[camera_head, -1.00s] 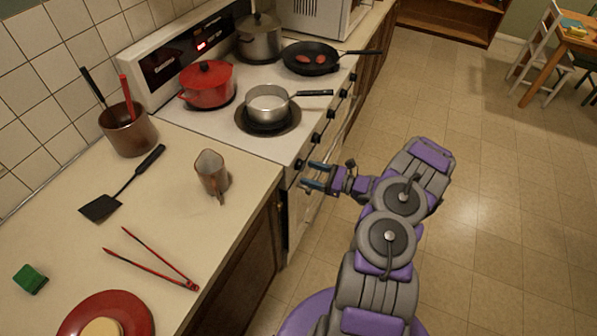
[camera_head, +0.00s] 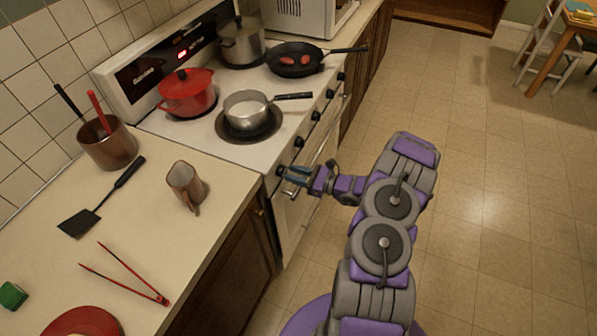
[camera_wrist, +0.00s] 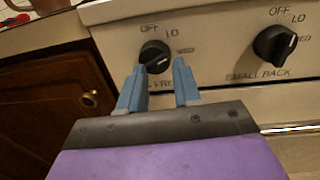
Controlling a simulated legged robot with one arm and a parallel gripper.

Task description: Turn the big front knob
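The stove's front panel carries a row of black knobs. In the wrist view, one black knob (camera_wrist: 155,56) with a label partly hidden by my fingers, ending in "FRONT" as far as I can read, is just ahead of my gripper (camera_wrist: 158,82). Its white mark points up and right. My gripper is open, with its two blue fingers apart below and to either side of this knob; I cannot tell whether they touch it. In the head view my gripper (camera_head: 288,180) is at the panel's near end, by the nearest knob (camera_head: 281,171).
A second knob (camera_wrist: 274,45), labelled "SMALL BACK", is to the right. The oven handle (camera_wrist: 290,128) runs below it. A brown cabinet door (camera_wrist: 50,95) is at left. A saucepan (camera_head: 246,108), red pot (camera_head: 187,92) and frying pan (camera_head: 296,60) stand on the stove (camera_head: 215,148).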

